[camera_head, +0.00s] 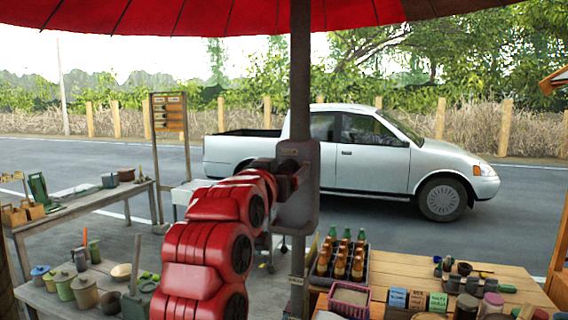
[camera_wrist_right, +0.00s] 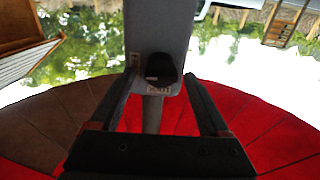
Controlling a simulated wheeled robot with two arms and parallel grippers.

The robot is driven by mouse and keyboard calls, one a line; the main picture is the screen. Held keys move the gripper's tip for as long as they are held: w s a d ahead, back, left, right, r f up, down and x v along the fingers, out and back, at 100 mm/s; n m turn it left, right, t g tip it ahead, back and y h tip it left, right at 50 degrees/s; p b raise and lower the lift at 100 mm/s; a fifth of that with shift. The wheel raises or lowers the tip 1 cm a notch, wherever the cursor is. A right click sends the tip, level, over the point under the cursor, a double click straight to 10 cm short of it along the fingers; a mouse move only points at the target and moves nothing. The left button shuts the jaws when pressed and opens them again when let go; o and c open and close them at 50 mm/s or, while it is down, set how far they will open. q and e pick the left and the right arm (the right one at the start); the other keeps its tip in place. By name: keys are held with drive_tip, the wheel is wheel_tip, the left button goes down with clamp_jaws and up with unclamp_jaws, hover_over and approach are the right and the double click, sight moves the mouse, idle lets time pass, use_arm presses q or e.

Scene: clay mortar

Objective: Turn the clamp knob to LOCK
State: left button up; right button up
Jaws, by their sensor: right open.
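A grey clamp box (camera_head: 301,205) is fixed on the dark umbrella pole (camera_head: 300,75). In the right wrist view the clamp box (camera_wrist_right: 160,30) bears a dark knob (camera_wrist_right: 162,68). Small labels are beside and below the knob, too small to read. My right gripper (camera_head: 292,174) reaches the clamp from the left. In the wrist view my right gripper (camera_wrist_right: 160,80) is open, with one finger on each side of the knob; I cannot tell whether they touch it. In the head view the knob is mostly hidden by the gripper. My left gripper is not in view.
A red umbrella canopy (camera_head: 200,14) spreads overhead. A bottle crate (camera_head: 339,262) and several jars stand on the right wooden table (camera_head: 400,268). Tables with pots (camera_head: 85,291) stand at left. A silver pickup (camera_head: 372,165) is parked behind the pole.

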drive_tip(key=shift+a, duration=0.1)
drive_tip(key=shift+c, duration=0.3)
clamp_jaws()
drive_tip(key=shift+w+a+f+n+b, duration=0.15)
drive_tip(key=shift+n+b, duration=2.35)
drive_tip(key=shift+n, duration=1.9)
drive_tip(key=shift+s+f+n+b, duration=0.1)
drive_tip(key=shift+n+b, duration=2.35)
drive_tip(key=shift+n, duration=2.25)
